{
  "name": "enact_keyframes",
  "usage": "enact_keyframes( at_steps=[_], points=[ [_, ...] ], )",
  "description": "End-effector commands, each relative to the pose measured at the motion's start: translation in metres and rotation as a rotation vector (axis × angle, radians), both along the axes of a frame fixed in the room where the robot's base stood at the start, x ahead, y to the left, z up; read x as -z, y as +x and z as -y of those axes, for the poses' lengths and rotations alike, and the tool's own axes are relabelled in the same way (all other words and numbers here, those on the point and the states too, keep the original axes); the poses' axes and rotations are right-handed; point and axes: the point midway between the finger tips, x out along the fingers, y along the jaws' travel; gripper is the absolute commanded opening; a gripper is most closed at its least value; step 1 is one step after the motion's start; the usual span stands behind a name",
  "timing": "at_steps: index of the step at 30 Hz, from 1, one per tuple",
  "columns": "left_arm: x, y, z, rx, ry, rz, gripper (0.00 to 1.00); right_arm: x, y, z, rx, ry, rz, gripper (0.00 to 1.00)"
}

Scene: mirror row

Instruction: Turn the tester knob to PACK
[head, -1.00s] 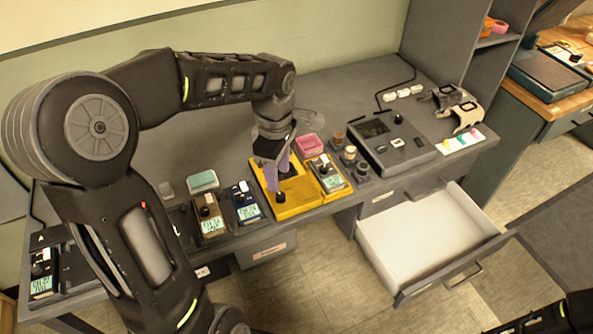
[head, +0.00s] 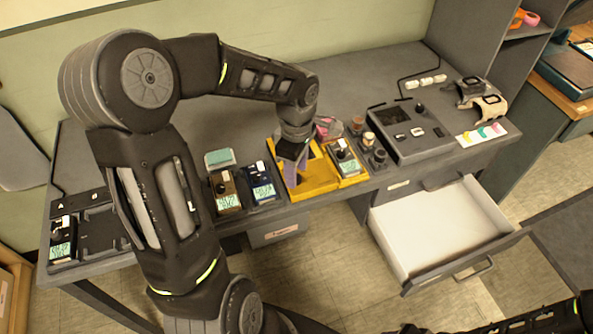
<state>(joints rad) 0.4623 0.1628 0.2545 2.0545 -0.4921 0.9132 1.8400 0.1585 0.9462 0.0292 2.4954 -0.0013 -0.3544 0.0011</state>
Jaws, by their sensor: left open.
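A grey console with a dark window (head: 432,147) stands at the back right in the head view. A small black knob (head: 419,106) sticks up from it; its markings are too small to read. I cannot tell for sure whether this console is the tester. A yellow tray-like unit (head: 318,186) lies left of it at the table's front edge. My left gripper (head: 291,178) points down over the left part of this unit, with its purplish fingers open. The black knob-like piece on that unit is hidden behind the fingers. My right gripper is out of view.
An open white drawer (head: 440,235) juts out below. The table behind my left gripper is mostly clear.

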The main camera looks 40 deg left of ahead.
Motion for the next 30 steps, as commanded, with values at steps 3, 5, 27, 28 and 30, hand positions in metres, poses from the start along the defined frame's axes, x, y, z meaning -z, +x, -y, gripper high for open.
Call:
enact_keyframes(
  at_steps=[3,5,27,28,30],
  points=[
    [0.0102,-0.0008,0.0002,0.0,0.0,-0.002,0.45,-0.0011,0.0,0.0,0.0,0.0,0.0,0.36],
    [0.0126,-0.0006,0.0003,0.0,-0.001,0.0,0.45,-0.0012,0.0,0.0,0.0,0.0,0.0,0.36],
    [0.0128,-0.0002,0.0001,0.001,0.0,0.001,0.05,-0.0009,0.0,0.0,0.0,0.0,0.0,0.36],
    [0.0128,-0.0003,0.0001,0.001,0.0,0.001,0.02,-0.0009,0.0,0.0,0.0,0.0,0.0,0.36],
    [0.0128,-0.0003,0.0001,0.001,0.0,0.001,0.0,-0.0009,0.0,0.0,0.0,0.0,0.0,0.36]
  ],
)
